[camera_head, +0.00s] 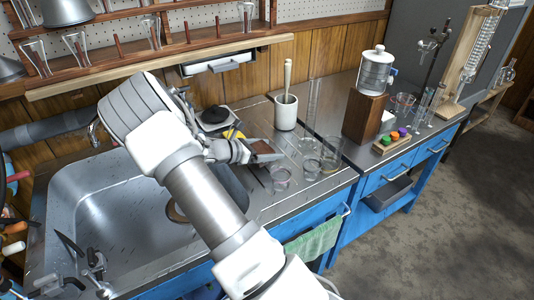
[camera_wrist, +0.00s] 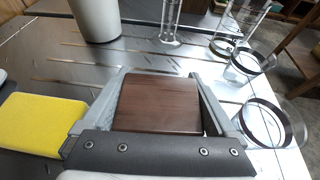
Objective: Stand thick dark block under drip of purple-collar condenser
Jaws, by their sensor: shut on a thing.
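My gripper (camera_head: 258,154) is above the metal counter right of the sink. It is shut on a dark brown wooden block (camera_wrist: 160,104), whose sides touch both fingers in the wrist view. The block (camera_head: 264,147) also shows at the fingertips in the head view. I cannot tell whether its underside touches the counter. A glass condenser (camera_head: 485,42) is mounted on a wooden board at the far right of the head view, far from my gripper. Its collar colour is too small to tell. A metal stand with glassware (camera_head: 428,45) is beside it.
Glass beakers (camera_head: 311,167) stand just right of my gripper. A white mortar with pestle (camera_head: 286,112) is behind it, and a yellow sponge (camera_wrist: 38,124) lies at its left. A tall brown block (camera_head: 364,116) carries a jar. A rack with coloured caps (camera_head: 392,140) is nearby.

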